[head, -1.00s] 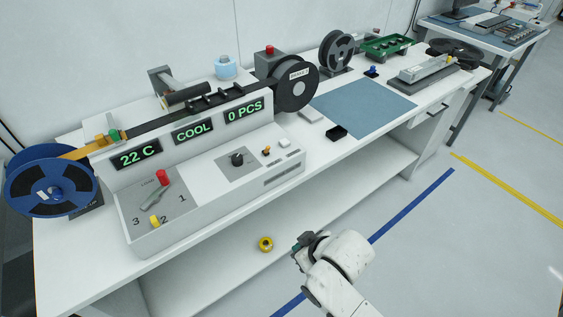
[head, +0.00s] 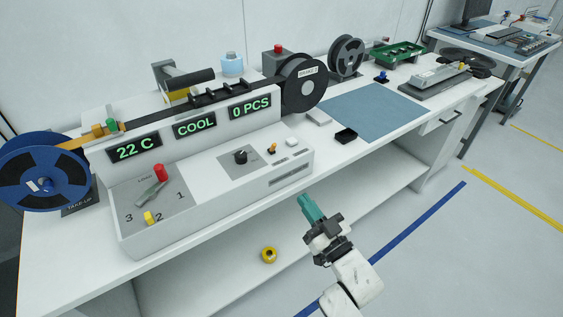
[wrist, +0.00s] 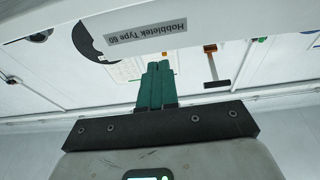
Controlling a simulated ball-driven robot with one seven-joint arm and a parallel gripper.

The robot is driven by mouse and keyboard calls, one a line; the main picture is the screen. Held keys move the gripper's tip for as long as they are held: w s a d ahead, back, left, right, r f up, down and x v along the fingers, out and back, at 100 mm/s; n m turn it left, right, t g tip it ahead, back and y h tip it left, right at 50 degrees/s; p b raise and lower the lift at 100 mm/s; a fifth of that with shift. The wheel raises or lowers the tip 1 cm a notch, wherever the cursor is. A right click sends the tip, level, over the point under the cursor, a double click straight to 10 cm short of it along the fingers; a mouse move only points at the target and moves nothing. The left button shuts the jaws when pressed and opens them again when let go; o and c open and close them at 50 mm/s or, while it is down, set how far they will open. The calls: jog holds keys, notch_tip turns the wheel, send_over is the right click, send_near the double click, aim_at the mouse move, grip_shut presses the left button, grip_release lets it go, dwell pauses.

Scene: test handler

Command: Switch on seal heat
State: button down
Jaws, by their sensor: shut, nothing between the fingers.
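The white test handler (head: 200,200) stands on the bench, its displays reading 22 C, COOL and 0 PCS. Its front panel carries a black rotary knob (head: 240,157), a small orange-tipped toggle switch (head: 272,149) and a white button (head: 292,142). A lever with a red knob (head: 160,173) and a yellow piece (head: 150,218) are on the left plate, marked 1, 2, 3. The lettering by the small controls is too small to read. My gripper (head: 306,199) is shut and empty, in front of the bench edge, apart from the panel. Its teal fingers (wrist: 158,72) are together in the wrist view.
A blue take-up reel (head: 45,172) is at the left, a black reel (head: 304,83) at the right. A small black tray (head: 346,135) lies by the blue mat (head: 372,112). A yellow roll (head: 269,255) sits on the lower shelf. Floor at the right is clear.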

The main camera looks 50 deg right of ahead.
aim_at(275, 146)
jog(key=shift+s+a+r+t, duration=0.15)
jog(key=shift+s+r+t, duration=0.5)
jog(key=shift+t, duration=0.45)
jog(key=shift+f, duration=0.1)
jog(key=p+x, duration=0.3)
jog(key=x, duration=0.9)
jog(key=shift+w+r, duration=0.25)
jog(key=shift+w+d+r, duration=0.15)
jog(key=shift+w+d, duration=0.15)
jog(key=shift+w, duration=0.25)
